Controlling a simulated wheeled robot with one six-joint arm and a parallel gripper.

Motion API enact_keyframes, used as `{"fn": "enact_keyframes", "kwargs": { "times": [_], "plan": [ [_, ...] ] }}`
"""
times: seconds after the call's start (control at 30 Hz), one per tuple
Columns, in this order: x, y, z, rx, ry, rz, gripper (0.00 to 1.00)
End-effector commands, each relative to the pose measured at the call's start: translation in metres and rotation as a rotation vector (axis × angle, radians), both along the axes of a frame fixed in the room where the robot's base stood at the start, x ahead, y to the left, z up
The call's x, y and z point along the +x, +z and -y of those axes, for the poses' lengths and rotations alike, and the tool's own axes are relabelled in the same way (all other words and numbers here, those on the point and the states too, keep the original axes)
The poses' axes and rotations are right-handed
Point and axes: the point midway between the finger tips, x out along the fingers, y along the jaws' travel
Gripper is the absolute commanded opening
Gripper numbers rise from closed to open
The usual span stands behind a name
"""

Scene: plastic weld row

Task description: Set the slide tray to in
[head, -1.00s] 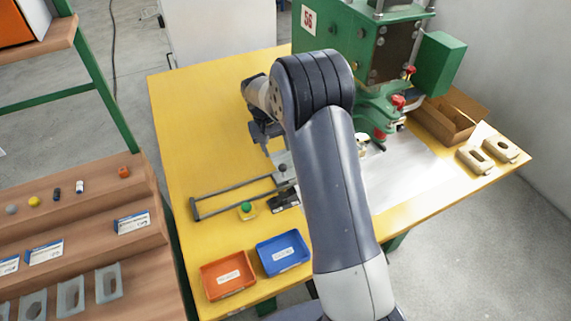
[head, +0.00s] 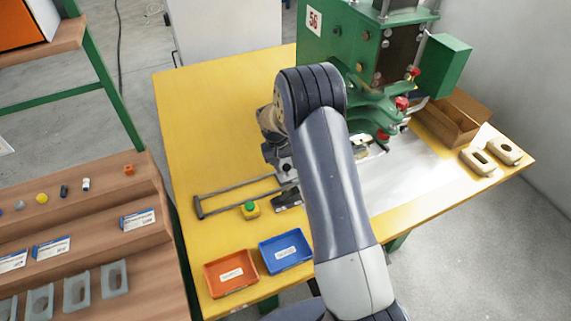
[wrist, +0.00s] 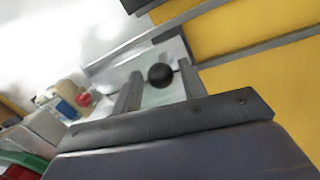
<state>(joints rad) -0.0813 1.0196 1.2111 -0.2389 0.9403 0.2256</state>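The slide tray's black ball knob (wrist: 160,75) shows in the wrist view against a pale grey plate, probably the tray (wrist: 152,60). In the head view the knob (head: 287,167) is small, at the right end of the dark slide rails (head: 240,188), with the tray mostly hidden behind my arm. My gripper (wrist: 160,86) is open, with one finger on each side of the knob in the picture and small gaps visible. Contact with the knob cannot be made out. In the head view my arm covers much of the gripper and the tray.
The green press (head: 350,50) stands behind. A cardboard box (head: 452,120) and two beige parts (head: 477,161) are right. The yellow table's left side is clear.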

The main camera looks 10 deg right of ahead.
Motion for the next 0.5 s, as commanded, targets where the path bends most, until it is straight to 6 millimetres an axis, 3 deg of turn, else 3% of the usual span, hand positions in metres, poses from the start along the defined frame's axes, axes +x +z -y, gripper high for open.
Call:
{"fn": "enact_keyframes", "kwargs": {
  "times": [0.5],
  "plan": [
    [0.0001,0.0004,-0.0001,0.000,0.000,0.000,0.00]
  ]
}}
